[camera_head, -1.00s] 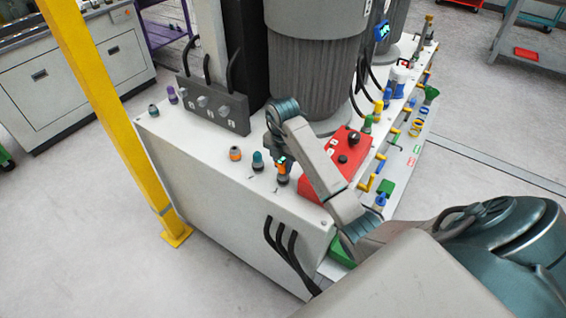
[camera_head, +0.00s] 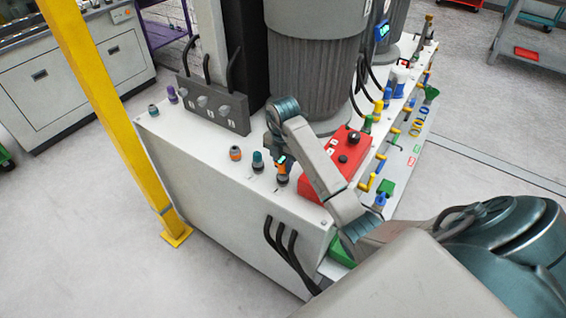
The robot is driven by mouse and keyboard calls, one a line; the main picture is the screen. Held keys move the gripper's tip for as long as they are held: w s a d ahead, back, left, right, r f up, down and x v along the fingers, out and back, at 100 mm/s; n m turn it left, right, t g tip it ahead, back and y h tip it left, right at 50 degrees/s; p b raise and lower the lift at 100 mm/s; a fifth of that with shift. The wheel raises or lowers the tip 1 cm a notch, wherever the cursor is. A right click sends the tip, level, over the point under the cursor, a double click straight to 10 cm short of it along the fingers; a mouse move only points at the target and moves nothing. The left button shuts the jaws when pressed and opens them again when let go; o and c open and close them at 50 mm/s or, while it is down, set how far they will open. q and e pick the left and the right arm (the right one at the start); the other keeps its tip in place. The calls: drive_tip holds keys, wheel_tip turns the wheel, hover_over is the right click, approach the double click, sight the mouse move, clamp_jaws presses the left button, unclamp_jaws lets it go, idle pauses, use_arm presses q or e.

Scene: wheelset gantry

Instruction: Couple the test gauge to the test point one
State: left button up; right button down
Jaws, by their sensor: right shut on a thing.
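My right gripper (camera_head: 281,162) points down over the front part of the white cabinet top. I cannot tell which fitting is test point one. A blue device with a small screen (camera_head: 382,31) at the back, by the grey cylinder, looks like a gauge. My left gripper is out of view.
A red box with black knobs (camera_head: 340,160) lies right behind my right arm. A grey block with black cables (camera_head: 215,105) and a large ribbed motor (camera_head: 315,75) stand behind. Several coloured valves line the right edge. A yellow post (camera_head: 110,110) stands at the left.

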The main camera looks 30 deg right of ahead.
sight(283, 159)
drive_tip(key=shift+f+b, duration=0.4)
drive_tip(key=shift+b, duration=0.05)
idle(0.6)
drive_tip(key=c, duration=1)
unclamp_jaws()
drive_tip(key=shift+r, duration=0.1)
wheel_tip(283, 159, up, 11)
drive_tip(key=p, duration=1)
drive_tip(key=shift+a+f, duration=0.1)
drive_tip(key=shift+f, duration=0.15)
